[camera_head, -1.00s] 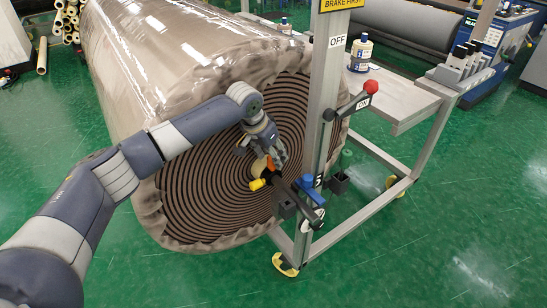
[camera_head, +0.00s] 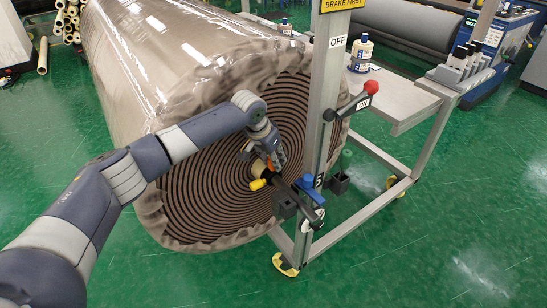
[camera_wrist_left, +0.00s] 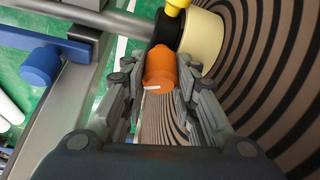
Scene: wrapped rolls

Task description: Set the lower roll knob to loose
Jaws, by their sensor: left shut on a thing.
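The large wrapped roll (camera_head: 205,75) lies with its spiral end facing me. At its core, an orange knob (camera_wrist_left: 160,66) sits beside a dark shaft and a pale core ring (camera_wrist_left: 203,40). My left gripper (camera_head: 274,160) is at the core; in the left wrist view its fingers (camera_wrist_left: 160,88) are shut on the orange knob, one on each side. In the head view the fingers mostly hide this knob. A yellow knob (camera_head: 258,184) sticks out from the same shaft. I cannot read a loose or tight mark on the orange knob. My right gripper is not in view.
A metal post (camera_head: 325,100) with an OFF label stands just right of my gripper. A red-ended lever (camera_head: 371,87) and a blue knob (camera_head: 306,181) are mounted on the frame. A bottle (camera_head: 361,53) stands on the side table (camera_head: 400,98). Green floor is open in front.

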